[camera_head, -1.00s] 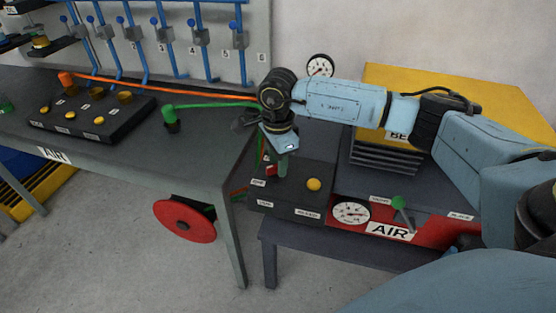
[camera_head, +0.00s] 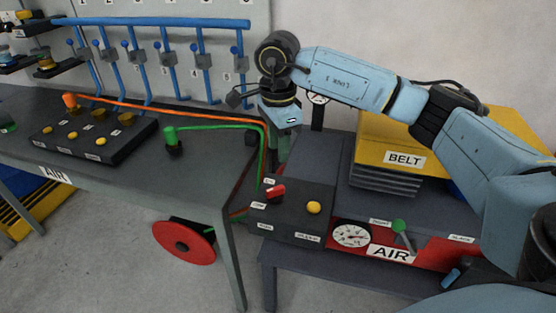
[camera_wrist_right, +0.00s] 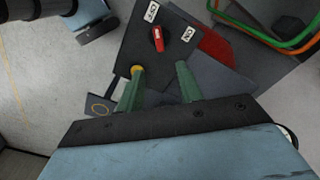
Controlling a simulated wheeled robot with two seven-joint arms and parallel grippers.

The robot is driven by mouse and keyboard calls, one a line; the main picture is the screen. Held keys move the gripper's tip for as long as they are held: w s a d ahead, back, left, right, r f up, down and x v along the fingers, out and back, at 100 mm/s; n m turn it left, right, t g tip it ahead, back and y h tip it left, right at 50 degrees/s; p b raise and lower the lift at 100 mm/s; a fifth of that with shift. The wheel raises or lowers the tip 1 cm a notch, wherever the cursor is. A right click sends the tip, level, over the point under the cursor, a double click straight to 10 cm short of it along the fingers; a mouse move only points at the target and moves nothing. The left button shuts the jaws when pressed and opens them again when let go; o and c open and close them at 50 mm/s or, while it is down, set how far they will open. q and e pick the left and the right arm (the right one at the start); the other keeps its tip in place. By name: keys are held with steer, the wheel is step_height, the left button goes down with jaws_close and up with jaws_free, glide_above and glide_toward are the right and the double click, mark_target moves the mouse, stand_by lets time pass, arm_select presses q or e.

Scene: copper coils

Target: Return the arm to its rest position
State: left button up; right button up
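My right arm is blue and reaches in from the right in the head view. Its gripper (camera_head: 280,150) points down and hangs above the dark control box (camera_head: 290,222). In the right wrist view the two green fingers of the right gripper (camera_wrist_right: 160,75) stand apart with nothing between them. The red switch handle (camera_head: 275,191) on the box is apart from the fingers, and it also shows in the right wrist view (camera_wrist_right: 177,35) between two labels. My left gripper is not in view.
A yellow BELT box (camera_head: 405,159) stands right of the control box. The red AIR panel (camera_head: 365,238) has a gauge and green lever. A long grey table (camera_head: 200,185) with a button box (camera_head: 95,138), green and orange hoses and a red reel (camera_head: 183,243) lies left. Blue pipes run behind.

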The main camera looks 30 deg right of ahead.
steer(key=shift+r, duration=0.65)
